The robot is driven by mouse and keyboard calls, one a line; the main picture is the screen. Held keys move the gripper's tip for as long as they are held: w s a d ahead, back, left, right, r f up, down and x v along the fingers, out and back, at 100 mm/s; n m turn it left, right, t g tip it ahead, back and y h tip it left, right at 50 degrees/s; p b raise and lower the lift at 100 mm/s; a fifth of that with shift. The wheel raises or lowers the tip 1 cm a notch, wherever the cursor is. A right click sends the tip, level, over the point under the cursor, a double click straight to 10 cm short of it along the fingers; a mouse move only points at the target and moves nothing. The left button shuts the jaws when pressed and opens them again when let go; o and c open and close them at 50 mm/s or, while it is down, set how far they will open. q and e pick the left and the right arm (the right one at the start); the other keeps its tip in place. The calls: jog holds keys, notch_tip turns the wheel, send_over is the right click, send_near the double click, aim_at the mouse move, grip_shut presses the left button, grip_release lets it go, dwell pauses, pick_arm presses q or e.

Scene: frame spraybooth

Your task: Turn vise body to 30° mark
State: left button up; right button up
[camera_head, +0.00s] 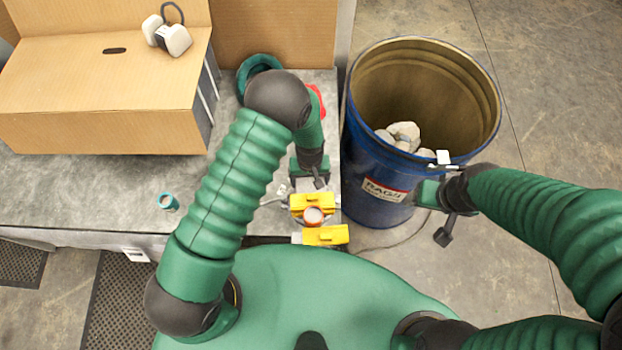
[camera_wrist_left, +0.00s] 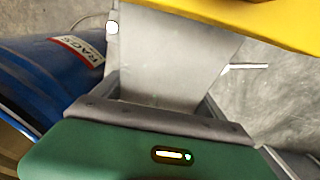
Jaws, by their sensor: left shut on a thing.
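The vise has yellow jaw blocks (camera_head: 313,203) and a grey metal body. It sits at the right front edge of the grey bench, with a round orange-rimmed part between the blocks. My left gripper (camera_head: 314,183) reaches down at its far side. In the left wrist view its jaws (camera_wrist_left: 160,112) are shut on the grey vise body (camera_wrist_left: 175,55), below a yellow block (camera_wrist_left: 265,18). The 30° mark and any angle scale cannot be made out. My right gripper (camera_head: 444,197) is empty beside the barrel, its two fingers spread apart.
A blue barrel (camera_head: 365,150) labelled RAGS, with pale rags inside, stands close right of the vise. A cardboard box (camera_head: 100,100) with white ear defenders (camera_head: 168,35) is on the bench (camera_head: 90,190).

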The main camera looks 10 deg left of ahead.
pick_arm(q)
jog(key=shift+s+a+n+b, duration=0.2)
jog(key=shift+a+n+b, duration=0.2)
jog(key=shift+n, duration=0.75)
jog(key=shift+s+a+n+b, duration=0.25)
jog(key=shift+a+n, duration=0.2)
jog(key=shift+n, duration=0.7)
jog(key=shift+a+r+n, duration=0.1)
jog(key=shift+n, duration=0.2)
jog(key=o, duration=2)
